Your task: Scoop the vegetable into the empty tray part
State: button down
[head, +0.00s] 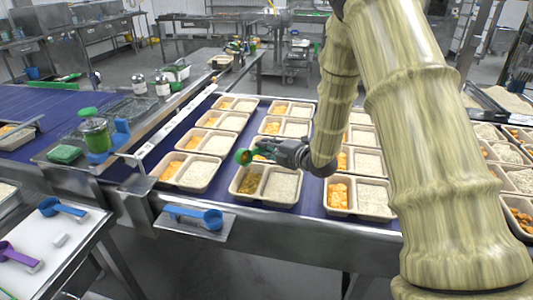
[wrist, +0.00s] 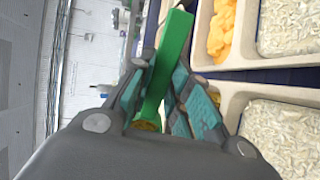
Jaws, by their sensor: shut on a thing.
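My gripper (head: 268,150) is shut on the handle of a green scoop (head: 243,156); the green handle (wrist: 172,55) stands between the teal finger pads in the wrist view. The scoop's round head is at the left, above a beige two-part tray (head: 264,203) in the front row. That tray's right part holds white rice (head: 282,185). Its left part shows yellow-brown vegetable pieces (head: 246,184), partly under the scoop. A little yellow-brown shows below the handle (wrist: 147,126) in the wrist view; I cannot tell whether it lies in the scoop or the tray.
Similar filled trays (head: 190,171) stand in rows on the blue conveyor (head: 140,200). A blue scoop (head: 212,218) rests on a front metal ledge. Blue and purple scoops (head: 20,258) lie on a white board at left. A green-lidded jar (head: 96,137) stands on the left shelf.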

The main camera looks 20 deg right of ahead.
jog(key=shift+s+d+f+t+y+b, duration=0.25)
jog(key=shift+t+b, duration=0.4)
jog(key=shift+b, duration=1.05)
jog(key=shift+s+a+r+t+y+b, duration=0.1)
jog(key=shift+t+y+b, duration=0.4)
jog(key=shift+b, duration=1.15)
jog(key=shift+t+b, duration=0.35)
jog(key=shift+b, duration=0.3)
jog(key=shift+r, duration=0.25)
notch_tip(320, 180, up, 6)
jog(key=g+h+p, duration=0.2)
jog(key=g+p, duration=0.2)
jog(key=p, duration=0.8)
jog(key=p, duration=0.1)
jog(key=g+p, duration=0.1)
jog(key=p, duration=0.1)
jog(key=shift+r+g+h, duration=0.2)
jog(key=shift+g+h, duration=0.05)
jog(key=shift+g, duration=0.05)
jog(key=g+h+p, duration=0.1)
jog(key=p, duration=0.3)
jog(key=g+p, duration=0.2)
jog(key=p, duration=0.3)
jog(key=shift+r+h, duration=0.3)
jog(key=shift+h, duration=0.1)
jog(key=g+h+p, duration=0.1)
jog(key=g+p, duration=0.1)
jog(key=p, duration=0.6)
jog(key=shift+r, duration=0.2)
